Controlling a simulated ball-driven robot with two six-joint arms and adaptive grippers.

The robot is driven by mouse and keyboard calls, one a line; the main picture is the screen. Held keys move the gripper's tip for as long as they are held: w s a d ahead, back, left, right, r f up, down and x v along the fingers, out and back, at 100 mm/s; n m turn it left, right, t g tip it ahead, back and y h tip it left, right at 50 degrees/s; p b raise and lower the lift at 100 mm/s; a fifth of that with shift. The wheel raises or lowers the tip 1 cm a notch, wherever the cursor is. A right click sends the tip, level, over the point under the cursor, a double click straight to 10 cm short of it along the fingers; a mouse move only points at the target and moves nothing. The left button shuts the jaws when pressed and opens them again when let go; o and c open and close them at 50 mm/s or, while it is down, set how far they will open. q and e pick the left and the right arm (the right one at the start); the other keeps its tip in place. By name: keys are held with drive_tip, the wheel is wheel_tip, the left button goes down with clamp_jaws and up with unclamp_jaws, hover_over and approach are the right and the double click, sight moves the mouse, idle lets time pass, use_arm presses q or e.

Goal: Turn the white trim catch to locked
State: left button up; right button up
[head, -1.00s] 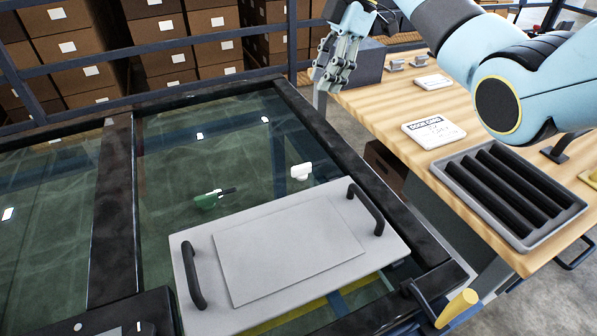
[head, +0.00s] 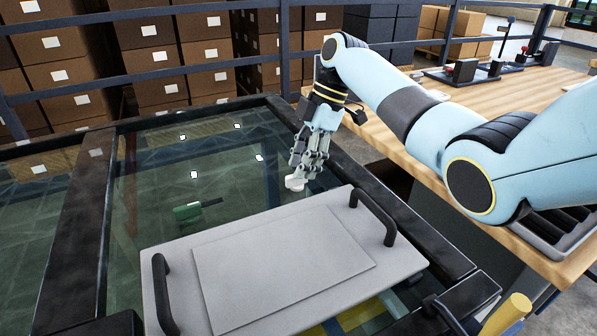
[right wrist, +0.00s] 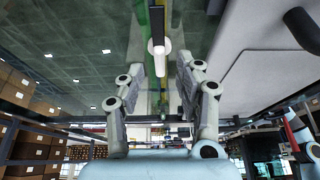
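The white trim catch (head: 295,183) is a small white piece on the dark glass panel (head: 150,225), just beyond the grey plate. My right gripper (head: 303,172) points down right at it and covers part of it in the head view. In the right wrist view a white piece, which looks like the catch (right wrist: 155,47), lies between and beyond the two fingers (right wrist: 160,82). The fingers stand apart, with a gap on both sides. I cannot tell whether a finger touches the catch or which way it is turned. My left gripper is not in view.
A grey plate with two black handles (head: 285,262) lies close in front of the catch. A green piece with a black tip (head: 188,212) shows to the left. The black frame (head: 340,165) borders the glass. A wooden bench (head: 480,120) stands at right.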

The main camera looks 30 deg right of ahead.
drive_tip(key=shift+x, duration=1.1)
drive_tip(key=shift+c, duration=0.3)
clamp_jaws()
drive_tip(key=shift+r, duration=0.1)
